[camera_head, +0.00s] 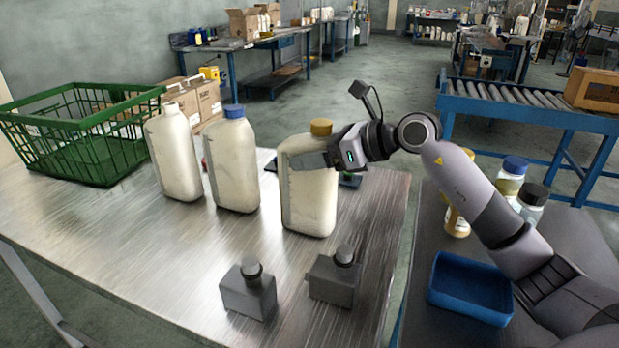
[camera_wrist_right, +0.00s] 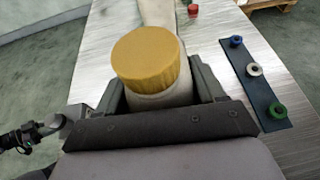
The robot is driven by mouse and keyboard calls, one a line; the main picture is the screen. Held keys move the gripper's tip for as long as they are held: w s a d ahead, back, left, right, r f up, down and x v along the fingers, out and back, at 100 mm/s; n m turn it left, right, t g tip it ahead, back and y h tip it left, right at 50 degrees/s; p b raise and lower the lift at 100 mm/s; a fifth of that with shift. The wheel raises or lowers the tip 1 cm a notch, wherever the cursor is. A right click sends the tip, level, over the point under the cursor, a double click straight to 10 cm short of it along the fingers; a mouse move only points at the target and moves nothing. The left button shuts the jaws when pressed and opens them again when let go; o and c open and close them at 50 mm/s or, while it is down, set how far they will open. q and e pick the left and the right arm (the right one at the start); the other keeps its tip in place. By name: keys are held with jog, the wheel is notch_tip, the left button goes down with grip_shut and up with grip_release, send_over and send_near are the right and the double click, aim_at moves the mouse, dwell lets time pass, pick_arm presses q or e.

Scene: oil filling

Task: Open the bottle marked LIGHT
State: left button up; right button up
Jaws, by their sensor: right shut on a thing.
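Three tall white bottles stand upright on the metal table. The right one (camera_head: 309,205) has a yellow cap (camera_head: 321,127), the middle one (camera_head: 234,170) a blue cap (camera_head: 234,111), and the left one (camera_head: 174,155) a pale top. I cannot read a LIGHT mark on any of them. My right gripper (camera_head: 325,158) is shut on the yellow-capped bottle near its neck, just below the cap. In the right wrist view the yellow cap (camera_wrist_right: 147,57) sits on the bottle between the fingers. My left gripper is not in view.
A green basket (camera_head: 75,130) stands at the back left. Two small grey containers (camera_head: 248,290) (camera_head: 333,279) stand in front. A dark strip with coloured rings (camera_wrist_right: 258,82) lies beside the held bottle. A blue tray (camera_head: 470,287) and jars (camera_head: 511,176) are on the right table.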

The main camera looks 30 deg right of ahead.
notch_tip(320, 180, up, 20)
jog(key=p, duration=0.2)
dwell(0.5)
jog(key=o, duration=0.4)
jog(key=shift+c, duration=0.2)
jog(key=c, duration=0.5)
jog(key=shift+c, duration=0.2)
